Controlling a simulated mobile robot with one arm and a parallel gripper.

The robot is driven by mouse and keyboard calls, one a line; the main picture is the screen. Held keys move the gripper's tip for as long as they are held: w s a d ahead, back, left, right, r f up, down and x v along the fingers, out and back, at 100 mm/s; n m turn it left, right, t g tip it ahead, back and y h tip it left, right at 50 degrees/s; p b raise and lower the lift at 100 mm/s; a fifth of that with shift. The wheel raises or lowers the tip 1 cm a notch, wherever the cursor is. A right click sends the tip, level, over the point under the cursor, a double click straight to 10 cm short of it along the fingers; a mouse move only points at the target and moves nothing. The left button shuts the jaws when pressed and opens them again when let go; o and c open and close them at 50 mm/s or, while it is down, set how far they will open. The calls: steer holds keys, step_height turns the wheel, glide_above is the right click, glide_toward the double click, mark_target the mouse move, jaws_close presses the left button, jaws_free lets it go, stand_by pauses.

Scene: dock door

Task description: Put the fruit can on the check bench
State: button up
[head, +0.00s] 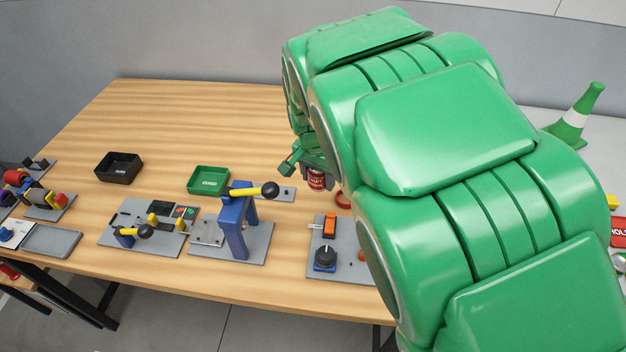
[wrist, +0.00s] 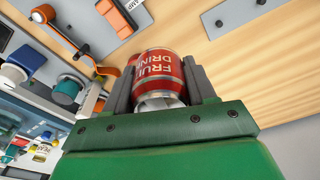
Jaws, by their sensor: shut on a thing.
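The fruit can is red and silver with "FRUIT DRINK" on its side. In the wrist view the fruit can (wrist: 160,72) sits between the two grey fingers of my gripper (wrist: 160,85), which is shut on it. In the head view the can (head: 317,181) shows small and partly hidden below my green arm. My gripper (head: 305,168) is over the right part of the wooden check bench (head: 200,110). I cannot tell whether the can touches the bench top.
A green tray (head: 208,181) and a black tray (head: 119,168) stand on the bench. A blue lever press (head: 236,230) and a plate with an orange switch and black knob (head: 330,245) lie near the front. The bench's back left is clear. A green cone (head: 578,115) stands at right.

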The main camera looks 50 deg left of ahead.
steer(key=a+f, duration=0.1)
steer(key=w+a+f, duration=0.1)
steer(key=a+f, duration=0.1)
steer(key=w+a+f, duration=0.1)
steer(key=a, duration=0.1)
steer(key=shift+w+f, duration=0.25)
steer(key=shift+f, duration=0.1)
steer(key=shift+w+a+f, duration=0.3)
steer(key=shift+a+f, duration=0.25)
steer(key=shift+f, duration=0.2)
steer(key=shift+w+a+f, duration=0.1)
steer(key=shift+a+f, duration=0.05)
steer(key=shift+f, duration=0.1)
steer(key=shift+a+f, duration=0.15)
steer(key=shift+f, duration=1.35)
steer(key=shift+f, duration=0.15)
steer(key=o, duration=1.2)
steer(key=shift+c, duration=0.2)
steer(key=shift+o, duration=0.3)
step_height(320, 180, up, 8)
steer(key=s, duration=0.1)
steer(key=shift+s+f, duration=0.2)
steer(key=shift+s, duration=0.05)
